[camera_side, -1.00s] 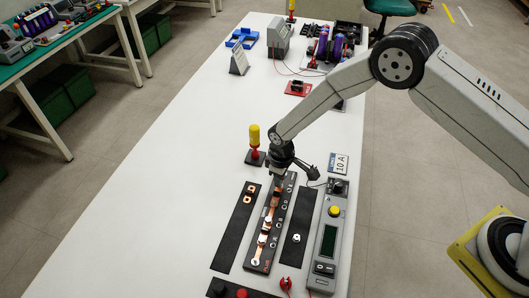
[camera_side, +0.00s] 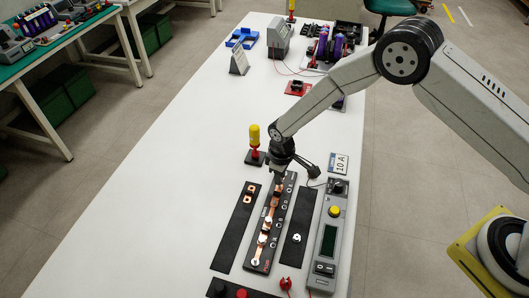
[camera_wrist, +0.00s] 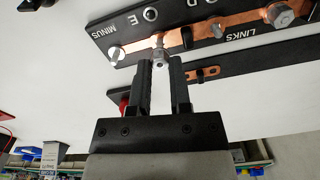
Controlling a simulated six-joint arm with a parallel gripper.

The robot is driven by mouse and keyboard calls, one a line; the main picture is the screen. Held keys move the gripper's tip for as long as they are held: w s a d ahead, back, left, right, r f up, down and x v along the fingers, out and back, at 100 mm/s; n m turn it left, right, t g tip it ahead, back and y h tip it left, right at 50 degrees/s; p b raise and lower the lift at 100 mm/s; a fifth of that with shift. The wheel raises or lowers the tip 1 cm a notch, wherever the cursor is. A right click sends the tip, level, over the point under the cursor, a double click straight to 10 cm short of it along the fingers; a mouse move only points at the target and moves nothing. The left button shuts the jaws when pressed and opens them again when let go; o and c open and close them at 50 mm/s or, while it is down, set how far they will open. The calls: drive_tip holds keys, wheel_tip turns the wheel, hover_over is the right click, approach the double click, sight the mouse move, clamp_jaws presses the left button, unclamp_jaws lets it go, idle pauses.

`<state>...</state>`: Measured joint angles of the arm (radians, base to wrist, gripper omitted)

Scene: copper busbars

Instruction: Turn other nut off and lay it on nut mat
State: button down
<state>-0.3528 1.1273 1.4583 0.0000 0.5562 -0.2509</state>
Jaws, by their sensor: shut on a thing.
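My gripper (camera_side: 281,172) is over the far end of the black busbar board (camera_side: 256,262). In the wrist view its fingers (camera_wrist: 161,66) are shut on a small silver nut (camera_wrist: 158,64). The nut lines up with a silver stud (camera_wrist: 158,42) on the copper bar; whether its thread is clear of the stud I cannot tell. The nut mat (camera_side: 291,256), a black strip right of the board, has one pale nut (camera_side: 297,238) on it.
Another black strip (camera_side: 228,252) left of the board holds copper links (camera_side: 249,194). A grey meter (camera_side: 329,240) stands right of the nut mat. A yellow-topped post (camera_side: 254,137) stands behind the board, near my gripper. A "10 A" card (camera_side: 338,164) is at the right.

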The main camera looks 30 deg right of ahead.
drive_tip(key=shift+r, duration=0.15)
drive_tip(key=shift+r, duration=1.85)
drive_tip(key=s+d+r, duration=0.2)
drive_tip(key=s+d, duration=0.1)
drive_tip(key=s, duration=0.8)
drive_tip(key=s+d+r+m, duration=0.1)
drive_tip(key=s+d+r, duration=0.2)
drive_tip(key=s, duration=0.8)
drive_tip(key=shift+d, duration=0.5)
drive_tip(key=shift+r, duration=0.1)
hover_over(305, 208)
drive_tip(key=s, duration=0.1)
wheel_tip(305, 208, down, 8)
drive_tip(key=shift+s+d+f, duration=0.1)
drive_tip(key=shift+f, duration=0.05)
drive_tip(key=shift+w+f, duration=0.5)
drive_tip(key=shift+w+a+f, duration=0.1)
drive_tip(key=shift+a, duration=0.1)
